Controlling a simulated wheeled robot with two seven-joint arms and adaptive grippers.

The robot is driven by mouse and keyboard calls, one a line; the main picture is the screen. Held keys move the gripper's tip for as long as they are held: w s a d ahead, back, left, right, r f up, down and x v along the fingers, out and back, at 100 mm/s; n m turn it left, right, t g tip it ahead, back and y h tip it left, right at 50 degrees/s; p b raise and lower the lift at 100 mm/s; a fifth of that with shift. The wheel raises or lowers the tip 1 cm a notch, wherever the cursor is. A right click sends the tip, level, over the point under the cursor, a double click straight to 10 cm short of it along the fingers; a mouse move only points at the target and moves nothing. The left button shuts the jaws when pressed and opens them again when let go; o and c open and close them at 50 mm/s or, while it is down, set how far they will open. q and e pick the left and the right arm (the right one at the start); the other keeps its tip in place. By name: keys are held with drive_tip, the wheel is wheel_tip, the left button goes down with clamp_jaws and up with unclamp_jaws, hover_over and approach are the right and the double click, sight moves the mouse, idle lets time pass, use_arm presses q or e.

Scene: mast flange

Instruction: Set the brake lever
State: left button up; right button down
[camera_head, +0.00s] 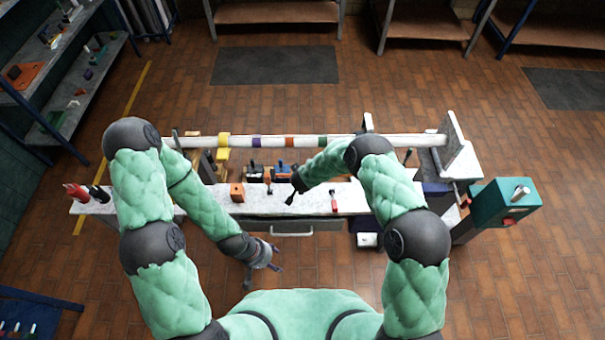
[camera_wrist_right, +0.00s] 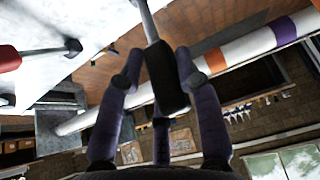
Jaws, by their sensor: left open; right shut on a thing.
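My right gripper (camera_head: 297,184) is over the middle of the white bench. In the right wrist view, its dark fingers (camera_wrist_right: 158,88) are shut around a black grip (camera_wrist_right: 166,76) on a pale metal rod. This looks like a lever handle, but I cannot tell for sure that it is the brake lever. The rod's far end runs out of the picture. My left gripper (camera_head: 268,255) is open and empty, low in front of the bench, near the drawer handle.
The bench (camera_head: 350,197) carries a white mast (camera_head: 345,141) with coloured bands. A red-handled tool (camera_head: 334,201) and an orange block (camera_head: 237,192) lie on it. A teal box (camera_head: 503,204) stands at the right, red and black items (camera_head: 77,192) at the left.

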drive_tip(key=shift+w+p, duration=0.1)
drive_tip(key=shift+p, duration=0.4)
drive_tip(key=c, duration=0.8)
unclamp_jaws()
drive_tip(key=shift+w+f, duration=0.1)
drive_tip(key=shift+w, duration=0.05)
drive_tip(key=shift+c, duration=0.2)
drive_tip(key=shift+s+r, duration=0.25)
drive_tip(key=shift+r, duration=0.35)
drive_tip(key=v, duration=1)
drive_tip(key=shift+r, duration=0.4)
